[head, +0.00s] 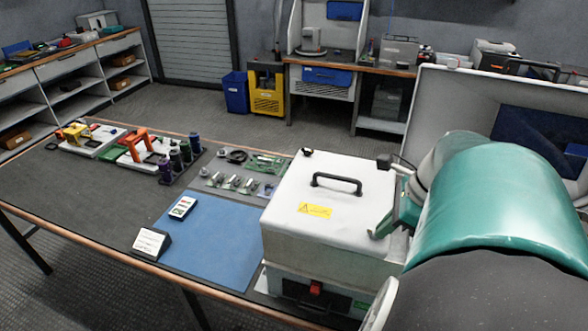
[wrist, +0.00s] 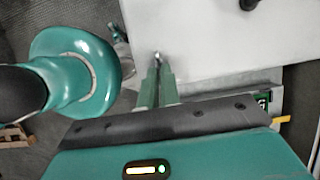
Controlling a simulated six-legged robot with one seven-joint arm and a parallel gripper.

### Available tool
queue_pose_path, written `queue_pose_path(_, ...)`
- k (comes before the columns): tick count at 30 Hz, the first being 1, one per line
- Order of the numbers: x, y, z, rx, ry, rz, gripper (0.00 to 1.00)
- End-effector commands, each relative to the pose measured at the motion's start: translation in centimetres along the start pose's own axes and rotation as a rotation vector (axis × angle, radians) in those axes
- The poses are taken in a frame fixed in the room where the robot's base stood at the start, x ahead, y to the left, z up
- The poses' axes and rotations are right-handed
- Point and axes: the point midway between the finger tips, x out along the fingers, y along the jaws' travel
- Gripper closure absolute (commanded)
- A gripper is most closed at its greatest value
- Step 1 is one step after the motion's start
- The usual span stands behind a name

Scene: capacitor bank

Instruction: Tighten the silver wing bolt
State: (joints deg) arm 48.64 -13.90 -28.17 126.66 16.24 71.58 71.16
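A white box with a hinged-looking lid (head: 335,195) stands on the bench, with a black handle and a yellow warning label on top. In the head view my gripper (head: 380,232) is at the right side of this box, partly hidden by my arm. In the wrist view the green fingers (wrist: 157,72) are close together beside the edge of the white surface (wrist: 215,35). A small silver piece, which looks like the silver wing bolt (wrist: 157,57), shows between the fingertips. Most of it is hidden by the fingers, and it cannot be made out in the head view.
A blue mat (head: 215,240) with a small meter (head: 183,208) and a card stand (head: 151,243) lies left of the box. Small parts (head: 235,182), dark cylinders (head: 180,160) and red and yellow devices stand behind. The bench's left part is clear.

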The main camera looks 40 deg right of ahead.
Motion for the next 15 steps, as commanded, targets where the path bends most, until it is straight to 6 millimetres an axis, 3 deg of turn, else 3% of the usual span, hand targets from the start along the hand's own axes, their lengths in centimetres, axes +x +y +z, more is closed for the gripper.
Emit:
queue_pose_path(14, -0.08, 0.12, 0.11, 0.015, -0.003, -0.004, 1.00)
queue_pose_path(15, -0.08, 0.12, 0.11, 0.015, -0.003, -0.004, 0.92)
